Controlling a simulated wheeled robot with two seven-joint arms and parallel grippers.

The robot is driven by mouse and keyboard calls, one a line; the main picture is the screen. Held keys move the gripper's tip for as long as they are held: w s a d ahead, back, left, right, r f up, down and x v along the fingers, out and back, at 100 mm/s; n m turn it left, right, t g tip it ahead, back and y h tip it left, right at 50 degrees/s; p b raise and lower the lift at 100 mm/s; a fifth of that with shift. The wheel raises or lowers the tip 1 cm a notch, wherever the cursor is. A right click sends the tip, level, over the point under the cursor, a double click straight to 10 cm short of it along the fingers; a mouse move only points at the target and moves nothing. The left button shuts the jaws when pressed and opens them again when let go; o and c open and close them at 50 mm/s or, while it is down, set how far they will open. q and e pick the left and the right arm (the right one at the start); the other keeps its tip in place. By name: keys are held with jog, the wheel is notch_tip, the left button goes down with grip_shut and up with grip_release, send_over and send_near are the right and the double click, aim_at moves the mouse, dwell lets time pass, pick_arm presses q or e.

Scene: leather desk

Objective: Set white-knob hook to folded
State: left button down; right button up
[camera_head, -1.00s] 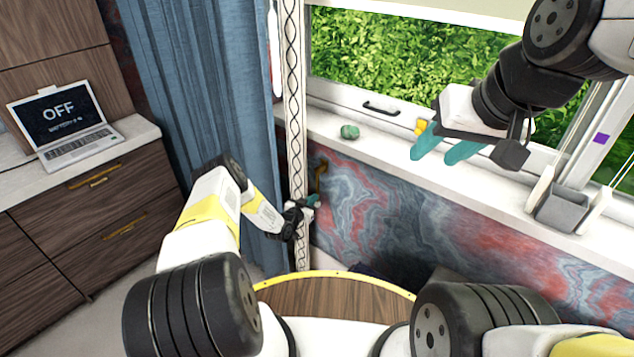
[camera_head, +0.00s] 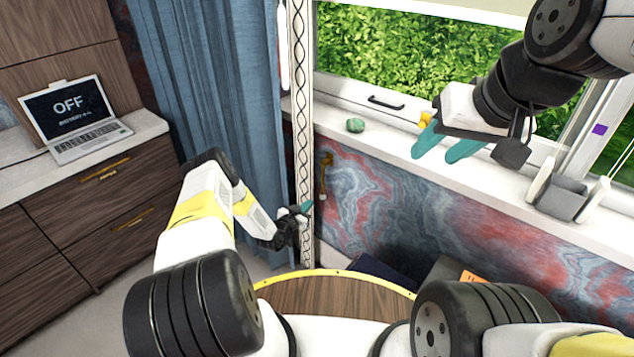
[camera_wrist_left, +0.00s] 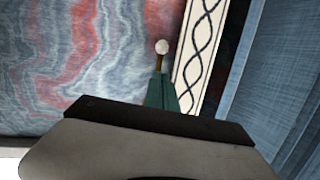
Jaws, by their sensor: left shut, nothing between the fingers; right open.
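The white-knob hook (camera_head: 326,172) is a brass-coloured hook on the marbled wall under the window sill, just right of the patterned trim strip. Its white knob (camera_head: 323,197) is at the lower end. In the left wrist view the white knob (camera_wrist_left: 162,47) shows just beyond the fingertips, with a short brass stem below it in the picture. My left gripper (camera_head: 307,206) is shut and empty, slightly left of the knob in the head view; I cannot tell if it touches. The left fingers also show in the wrist view (camera_wrist_left: 161,92). My right gripper (camera_head: 440,146) is open and empty above the sill.
A green lump (camera_head: 355,125) lies on the window sill (camera_head: 400,143). A grey box (camera_head: 563,198) stands at the sill's right. A blue curtain (camera_head: 215,90) hangs left of the trim strip (camera_head: 302,120). A laptop (camera_head: 75,118) sits on the cabinet at left.

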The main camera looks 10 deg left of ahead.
pick_arm(q)
jog(key=v, duration=0.2)
jog(key=f+v, duration=0.1)
jog(key=v, duration=0.2)
jog(key=shift+s+a, duration=0.1)
dwell(0.3)
jog(key=w+a+r+g+y, duration=0.15)
jog(key=w+r, duration=0.25)
jog(key=r, duration=0.7)
jog(key=w+a+r+g+y, duration=0.1)
jog(key=w+a+r+g, duration=0.15)
jog(key=r, duration=0.85)
jog(key=s+a+r+y, duration=0.1)
jog(key=s+r, duration=0.3)
jog(key=r, duration=0.6)
jog(key=s+r+y, duration=0.1)
jog(key=s+r, duration=0.2)
jog(key=r, duration=0.6)
jog(key=s+d+r+n+g, duration=0.1)
jog(key=s+r+n+g, duration=0.15)
jog(key=s+r, duration=1.05)
jog(key=s+d+n+g, duration=0.1)
jog(key=s+d, duration=0.1)
jog(key=s, duration=0.9)
jog(key=s+d+n, duration=0.1)
jog(key=s+d, duration=0.1)
jog(key=s, duration=1)
jog(key=shift+s+d+r+g+h, duration=0.15)
jog(key=shift+s+r+g+h, duration=0.05)
jog(key=shift+r+g+h, duration=0.2)
